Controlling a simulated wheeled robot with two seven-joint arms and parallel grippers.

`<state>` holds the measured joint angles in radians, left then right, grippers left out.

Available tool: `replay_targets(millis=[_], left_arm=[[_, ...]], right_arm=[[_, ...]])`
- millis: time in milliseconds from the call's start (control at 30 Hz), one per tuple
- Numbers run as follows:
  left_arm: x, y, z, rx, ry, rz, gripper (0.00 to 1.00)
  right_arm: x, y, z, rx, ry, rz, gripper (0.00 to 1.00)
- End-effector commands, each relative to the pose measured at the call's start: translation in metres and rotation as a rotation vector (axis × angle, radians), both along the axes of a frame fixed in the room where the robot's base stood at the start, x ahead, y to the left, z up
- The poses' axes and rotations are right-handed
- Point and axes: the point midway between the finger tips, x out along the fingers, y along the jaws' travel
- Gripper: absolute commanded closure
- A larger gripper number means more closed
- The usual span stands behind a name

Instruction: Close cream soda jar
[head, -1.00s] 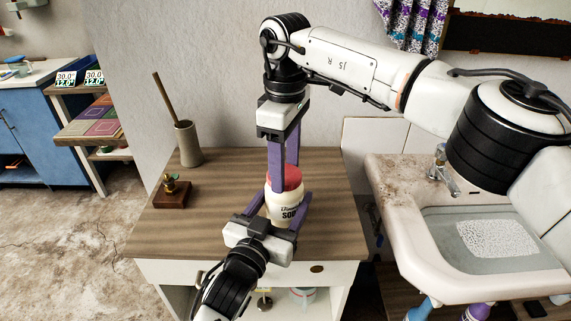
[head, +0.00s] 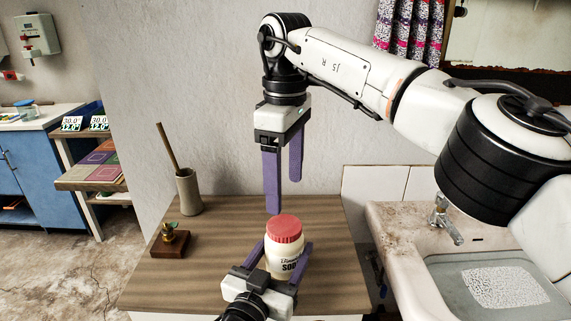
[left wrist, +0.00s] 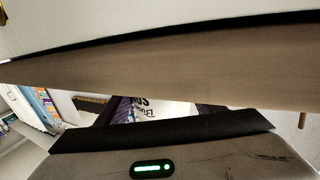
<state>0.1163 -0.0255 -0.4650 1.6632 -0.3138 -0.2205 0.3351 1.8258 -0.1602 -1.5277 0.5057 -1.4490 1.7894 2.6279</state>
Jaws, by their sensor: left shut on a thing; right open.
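The cream soda jar (head: 285,256) stands upright on the wooden counter, white with dark lettering. Its red lid (head: 284,229) sits on top of it. My left gripper (head: 281,258) is shut around the jar's body from the front. In the left wrist view a part of the jar (left wrist: 150,111) with lettering shows between the fingers; the rest is hidden. My right gripper (head: 284,182) is open and empty, pointing down above and behind the lid, apart from it.
The wooden counter (head: 215,265) also holds a beige holder (head: 188,192) with a stick in it and a small wooden block (head: 170,241) at the left. A stone sink (head: 400,230) with a tap (head: 445,219) is at the right. The counter's middle left is clear.

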Motion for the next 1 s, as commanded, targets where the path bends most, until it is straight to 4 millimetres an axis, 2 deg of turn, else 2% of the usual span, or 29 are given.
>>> replay_targets(millis=[67,300,800,833,933,1000], left_arm=[[0.000,0.000,-0.001,0.001,0.002,0.000,1.00],[0.000,0.000,-0.001,0.002,0.001,0.000,1.00],[0.000,0.000,-0.001,0.001,0.001,0.000,1.00],[0.000,0.000,-0.001,0.001,0.001,0.000,0.35],[0.000,0.000,-0.001,0.001,0.001,0.000,0.18],[0.000,0.000,0.000,0.001,0.001,0.000,0.17]], right_arm=[[0.000,0.001,0.017,0.002,-0.002,-0.002,0.26],[0.000,0.001,0.033,-0.001,0.000,0.000,0.26],[-0.001,0.000,0.039,0.000,0.002,0.000,0.26],[0.000,0.000,0.039,0.000,0.002,0.000,0.26],[0.000,0.000,0.039,0.000,0.002,0.000,0.26],[0.000,0.000,0.039,0.001,0.002,0.000,0.26]])
